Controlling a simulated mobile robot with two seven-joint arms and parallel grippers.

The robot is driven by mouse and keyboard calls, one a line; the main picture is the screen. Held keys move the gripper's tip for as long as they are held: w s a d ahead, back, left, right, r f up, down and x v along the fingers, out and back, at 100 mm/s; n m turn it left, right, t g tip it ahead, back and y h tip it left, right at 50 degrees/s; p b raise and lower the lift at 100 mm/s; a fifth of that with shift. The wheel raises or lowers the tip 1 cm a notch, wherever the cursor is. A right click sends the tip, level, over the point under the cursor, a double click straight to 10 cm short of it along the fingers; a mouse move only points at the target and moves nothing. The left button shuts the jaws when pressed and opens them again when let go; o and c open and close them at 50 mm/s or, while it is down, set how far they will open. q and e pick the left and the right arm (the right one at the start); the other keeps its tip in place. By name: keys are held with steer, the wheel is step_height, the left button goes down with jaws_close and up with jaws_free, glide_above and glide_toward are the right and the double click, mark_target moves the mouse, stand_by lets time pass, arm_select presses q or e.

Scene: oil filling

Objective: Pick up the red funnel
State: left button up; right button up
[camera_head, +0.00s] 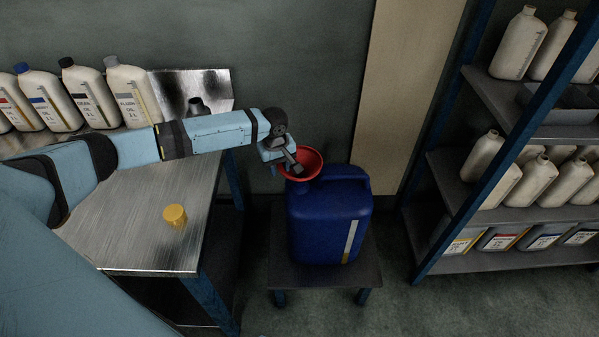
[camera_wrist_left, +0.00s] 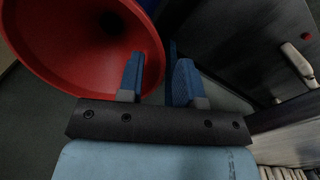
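The red funnel (camera_head: 313,160) stands mouth-up over the top of the blue jerrycan (camera_head: 325,222); the join between them is hidden. My left gripper (camera_head: 295,166) is at the funnel's left rim in the head view. In the left wrist view the funnel (camera_wrist_left: 75,45) fills the upper left. The left gripper's fingers (camera_wrist_left: 158,80) are apart there. One finger overlaps the inside of the funnel mouth, the other is beyond the rim, and a gap shows between them. My right gripper is in neither view.
The jerrycan stands on a small dark stool (camera_head: 318,273). A metal workbench (camera_head: 125,225) at left holds several oil bottles (camera_head: 85,93) and a yellow cap (camera_head: 175,216). A shelf rack (camera_head: 500,180) with several bottles stands at right. Floor between the stool and rack is clear.

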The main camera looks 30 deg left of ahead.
arm_select(q)
jaws_close()
steer(key=shift+r, duration=0.1)
